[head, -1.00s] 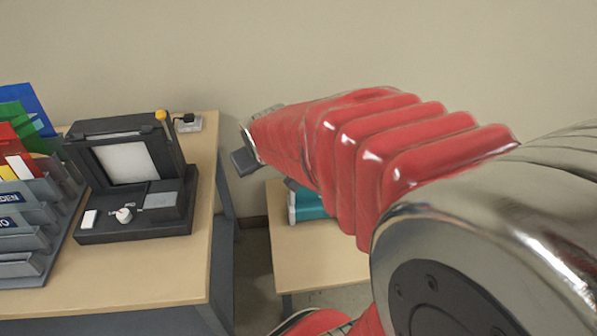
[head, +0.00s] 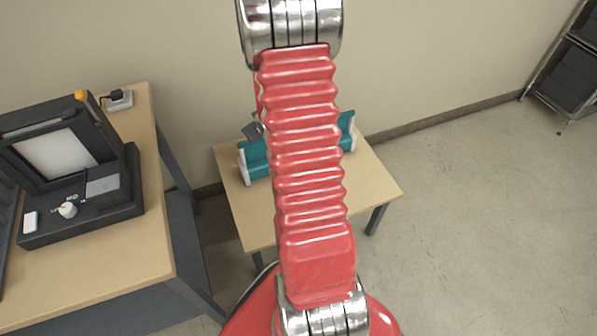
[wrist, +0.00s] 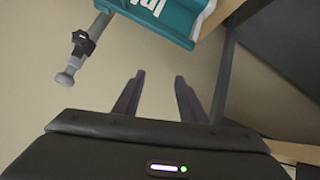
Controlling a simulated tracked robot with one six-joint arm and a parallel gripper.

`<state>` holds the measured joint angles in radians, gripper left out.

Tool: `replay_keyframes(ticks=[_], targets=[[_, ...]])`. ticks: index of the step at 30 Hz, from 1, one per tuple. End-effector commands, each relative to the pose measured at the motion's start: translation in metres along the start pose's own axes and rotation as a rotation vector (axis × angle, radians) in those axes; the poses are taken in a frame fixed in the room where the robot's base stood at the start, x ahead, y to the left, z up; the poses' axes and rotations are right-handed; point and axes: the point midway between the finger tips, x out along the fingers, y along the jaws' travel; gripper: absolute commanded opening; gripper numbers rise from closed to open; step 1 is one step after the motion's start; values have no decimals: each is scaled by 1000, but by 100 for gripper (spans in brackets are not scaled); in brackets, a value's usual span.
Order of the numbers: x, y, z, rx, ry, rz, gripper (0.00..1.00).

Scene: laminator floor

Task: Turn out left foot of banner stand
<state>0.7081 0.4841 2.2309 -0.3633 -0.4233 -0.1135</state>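The banner stand (head: 255,162) is a teal piece with pale ends on the small wooden table, partly hidden behind my red arm in the head view. In the wrist view its teal body (wrist: 150,12) with white lettering is at the top, cut off by the frame. A grey bar-like foot with a black collar (wrist: 80,48) and a round end reaches down at the left of that view, angled away from the body. My gripper (wrist: 158,82) is open and empty, its two dark fingers below the body and right of the foot. I see no contact.
The small wooden table (head: 378,190) stands by the wall. Left of it, a larger desk (head: 100,270) holds a black machine (head: 125,185) with a light panel. A metal shelf (head: 570,70) stands at the far right. The floor (head: 470,220) right of the small table is clear.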

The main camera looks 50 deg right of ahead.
Motion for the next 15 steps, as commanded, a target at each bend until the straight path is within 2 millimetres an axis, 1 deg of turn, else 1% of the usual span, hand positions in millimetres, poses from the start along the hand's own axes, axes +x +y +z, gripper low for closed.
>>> replay_keyframes(ticks=[1, 6, 11, 15], targets=[[11, 7, 15, 9, 1, 2, 38], [39, 25, 52, 31, 34, 7, 38], [60, 39, 91, 57, 69, 11, 38], [76, 47, 127, 86, 100, 14, 38]])
